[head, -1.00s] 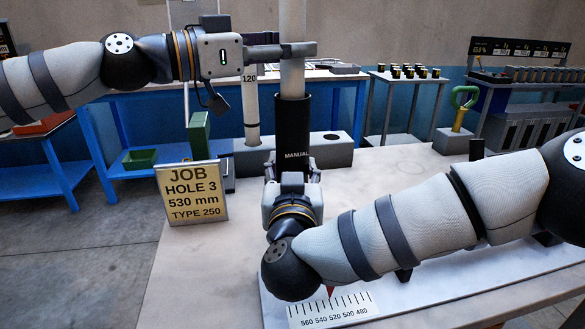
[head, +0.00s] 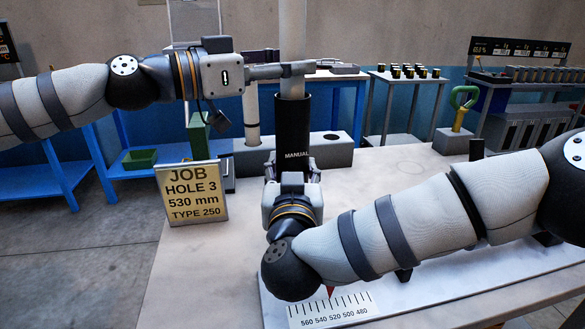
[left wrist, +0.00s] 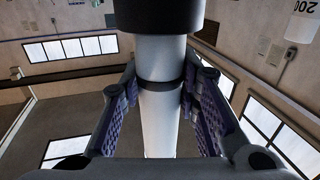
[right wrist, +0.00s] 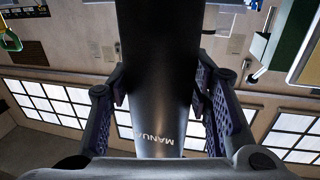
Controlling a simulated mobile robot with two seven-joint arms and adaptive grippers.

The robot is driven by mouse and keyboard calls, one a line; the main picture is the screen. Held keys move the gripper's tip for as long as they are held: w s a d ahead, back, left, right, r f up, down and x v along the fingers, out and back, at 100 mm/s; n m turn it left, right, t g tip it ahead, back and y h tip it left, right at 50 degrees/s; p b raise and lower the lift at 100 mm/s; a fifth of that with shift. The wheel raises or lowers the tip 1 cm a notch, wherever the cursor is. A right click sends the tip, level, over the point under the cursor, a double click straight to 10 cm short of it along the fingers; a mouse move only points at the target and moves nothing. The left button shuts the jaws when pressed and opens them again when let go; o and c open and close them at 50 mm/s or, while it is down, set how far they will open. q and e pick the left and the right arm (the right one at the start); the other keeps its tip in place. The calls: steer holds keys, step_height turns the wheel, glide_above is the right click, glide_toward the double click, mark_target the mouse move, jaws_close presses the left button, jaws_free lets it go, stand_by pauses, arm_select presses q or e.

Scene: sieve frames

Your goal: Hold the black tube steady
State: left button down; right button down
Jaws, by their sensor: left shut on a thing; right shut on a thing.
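The black tube (head: 293,122), lettered MANUAL, stands upright at the middle of the head view. My right gripper (head: 292,166) is shut on its lower part; the tube (right wrist: 158,80) fills the space between the fingers in the right wrist view. A pale rod (head: 292,35) rises from the tube's top. My left gripper (head: 297,70) is shut on this rod just above the tube's rim. In the left wrist view the rod (left wrist: 160,120), with a dark ring (left wrist: 160,86), runs between the fingers into the black end (left wrist: 158,14). The tube's bottom is hidden.
A job sign (head: 192,192) reads hole 3, 530 mm, type 250. A grey block (head: 333,152) with a hole stands behind the tube. A scale plate (head: 332,309) lies in front.

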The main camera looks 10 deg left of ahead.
arm_select(q)
steer(key=c, duration=1.1)
jaws_free()
steer(key=v, duration=1.2)
arm_select(e)
steer(key=c, duration=0.7)
jaws_free()
steer(key=shift+c, duration=0.2)
